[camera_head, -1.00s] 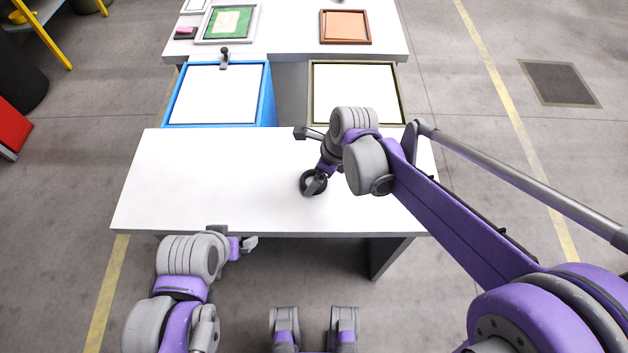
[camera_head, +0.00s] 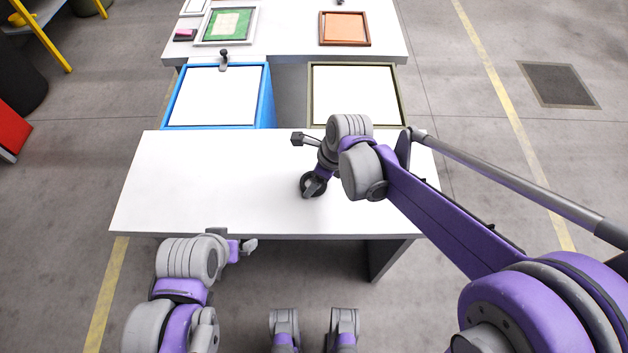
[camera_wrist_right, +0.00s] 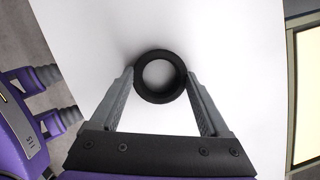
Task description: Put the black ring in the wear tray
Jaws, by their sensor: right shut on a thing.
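The black ring (camera_head: 305,184) is at the white table's surface, right of its middle. It also shows in the right wrist view (camera_wrist_right: 160,98), between the two grey fingertips. My right gripper (camera_head: 315,187) is shut on the ring, with a finger against each outer side. In the head view the gripper hides part of the ring. My left gripper (camera_head: 249,246) is empty near the table's front edge; whether its jaws are open is unclear. No tray is visibly labelled as the wear tray; a blue-rimmed tray (camera_head: 267,95) and an olive-rimmed tray (camera_head: 311,95) stand beyond the table.
The white table (camera_head: 180,190) is otherwise clear. A farther table (camera_head: 280,40) holds a green panel in a pale frame (camera_head: 229,24), an orange tray (camera_head: 345,28) and a small pink-topped item (camera_head: 185,34). A dark gap separates the blue and olive trays.

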